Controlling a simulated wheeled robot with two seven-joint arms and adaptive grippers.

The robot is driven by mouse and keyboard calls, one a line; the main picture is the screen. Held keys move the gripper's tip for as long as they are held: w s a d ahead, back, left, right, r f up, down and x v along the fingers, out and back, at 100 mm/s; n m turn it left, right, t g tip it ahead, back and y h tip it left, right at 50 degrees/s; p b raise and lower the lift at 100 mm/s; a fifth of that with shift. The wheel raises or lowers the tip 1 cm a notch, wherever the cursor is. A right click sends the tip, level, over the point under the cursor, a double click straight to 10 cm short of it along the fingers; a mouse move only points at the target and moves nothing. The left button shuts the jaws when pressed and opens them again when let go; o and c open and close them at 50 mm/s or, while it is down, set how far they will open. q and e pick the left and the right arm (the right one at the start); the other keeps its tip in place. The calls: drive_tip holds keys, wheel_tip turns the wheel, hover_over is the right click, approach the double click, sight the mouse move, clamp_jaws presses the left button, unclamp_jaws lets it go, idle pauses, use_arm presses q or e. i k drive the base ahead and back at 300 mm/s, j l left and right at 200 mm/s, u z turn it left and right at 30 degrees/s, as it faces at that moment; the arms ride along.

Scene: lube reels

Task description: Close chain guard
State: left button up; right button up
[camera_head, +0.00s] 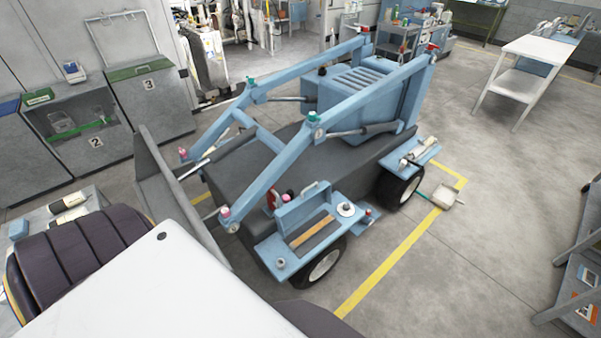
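A small blue loader (345,95) with raised lift arms stands in the middle of the head view. On its near side, above the front wheel, is a blue shelf (270,247) with a dark strip and a tan strip on it. Behind the shelf a blue panel (300,207) with a handle on its top edge stands roughly upright. It may be the chain guard, but I cannot tell for certain. A round pale disc (346,209) sits at the shelf's right end. Neither of my grippers is in view.
A white table (540,48) stands at right. A dustpan (446,197) lies near the yellow floor line. The right floor is mostly clear.

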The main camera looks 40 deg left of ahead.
sight(287, 216)
drive_tip(key=u, duration=1.15)
